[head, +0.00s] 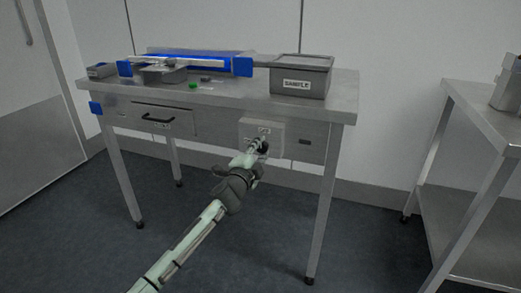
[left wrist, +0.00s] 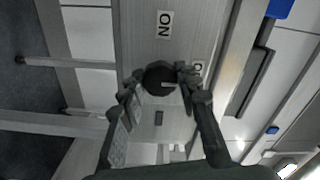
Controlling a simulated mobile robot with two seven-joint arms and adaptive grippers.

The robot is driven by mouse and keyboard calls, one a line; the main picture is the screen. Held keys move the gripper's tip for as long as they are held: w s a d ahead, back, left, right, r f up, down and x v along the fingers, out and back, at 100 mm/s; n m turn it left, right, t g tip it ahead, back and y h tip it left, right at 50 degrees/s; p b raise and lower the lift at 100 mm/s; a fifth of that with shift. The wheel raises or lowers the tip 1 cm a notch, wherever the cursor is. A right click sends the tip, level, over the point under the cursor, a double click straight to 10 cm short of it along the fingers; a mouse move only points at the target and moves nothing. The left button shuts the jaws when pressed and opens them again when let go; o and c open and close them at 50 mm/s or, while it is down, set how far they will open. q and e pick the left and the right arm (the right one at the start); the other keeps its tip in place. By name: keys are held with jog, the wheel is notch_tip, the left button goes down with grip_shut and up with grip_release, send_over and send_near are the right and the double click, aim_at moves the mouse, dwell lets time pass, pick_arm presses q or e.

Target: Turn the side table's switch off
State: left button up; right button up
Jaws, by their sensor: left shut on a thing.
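The switch is a dark round knob (left wrist: 154,73) on a grey box (head: 276,128) on the front of the side table (head: 345,88). In the left wrist view an ON label (left wrist: 164,24) shows beside the knob, and a second label (left wrist: 197,68) is partly hidden by a finger. A pale mark shows on the knob. My left gripper (head: 261,146) reaches the box from the front; in the left wrist view its fingers (left wrist: 161,82) are on either side of the knob, shut on it. My right gripper is in neither view.
A closed drawer with a black handle (head: 157,120) is left of the switch box. On the tabletop are a SAMPLE bin (head: 300,80), a blue-ended tray rig (head: 242,67) and a small dark box (head: 101,71). A steel shelf table (head: 480,110) stands at right.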

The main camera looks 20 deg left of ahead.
pick_arm(q)
jog(key=o, duration=1.2)
jog(key=shift+c, duration=0.2)
jog(key=s, duration=1.2)
jog(key=shift+a, duration=0.2)
